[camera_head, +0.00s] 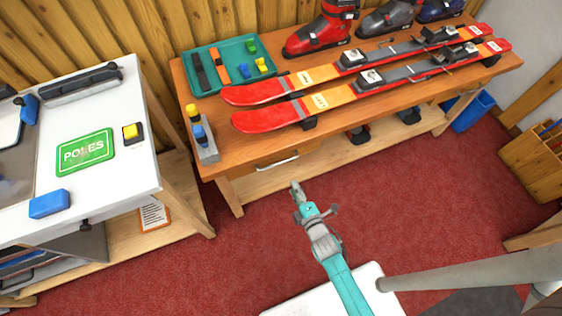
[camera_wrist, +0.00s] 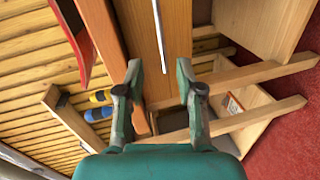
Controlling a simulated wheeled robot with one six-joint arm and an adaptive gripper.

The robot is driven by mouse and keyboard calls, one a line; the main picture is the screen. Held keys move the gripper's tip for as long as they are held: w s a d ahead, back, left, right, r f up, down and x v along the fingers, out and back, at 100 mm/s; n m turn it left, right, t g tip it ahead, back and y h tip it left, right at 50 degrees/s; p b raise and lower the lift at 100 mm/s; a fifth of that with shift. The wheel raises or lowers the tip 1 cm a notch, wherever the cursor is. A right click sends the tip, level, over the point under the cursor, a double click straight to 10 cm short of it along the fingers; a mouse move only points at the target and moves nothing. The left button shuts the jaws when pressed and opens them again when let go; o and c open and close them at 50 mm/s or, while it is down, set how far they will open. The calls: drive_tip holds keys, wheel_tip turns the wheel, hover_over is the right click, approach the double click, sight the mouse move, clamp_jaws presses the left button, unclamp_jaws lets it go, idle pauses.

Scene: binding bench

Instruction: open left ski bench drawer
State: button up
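The wooden ski bench (camera_head: 215,100) stands across the back. Its left drawer (camera_head: 262,163), under the top's front edge, looks closed, with a silver bar handle (camera_head: 278,165). My gripper (camera_head: 296,187) is in front of and slightly below the handle's right end in the head view, apart from it there. In the wrist view, my gripper (camera_wrist: 159,68) is open and empty. The bar handle (camera_wrist: 160,32) runs lengthwise up the picture, its near end between the fingertips. The drawer front (camera_wrist: 177,30) lies behind it. I cannot tell whether a finger touches it.
Red skis (camera_head: 310,108), boots (camera_head: 318,35) and a green tray (camera_head: 222,70) with small items lie on the bench. A white-topped table with a POLES sign (camera_head: 85,152) stands left. A blue bin (camera_head: 470,112) is at right. Red carpet (camera_head: 400,190) before the bench is clear.

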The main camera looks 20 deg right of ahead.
sight(280, 162)
drive_tip(key=shift+n, duration=0.6)
drive_tip(key=x, duration=1.3)
drive_tip(key=shift+w, duration=0.35)
drive_tip(key=shift+c, duration=0.3)
clamp_jaws()
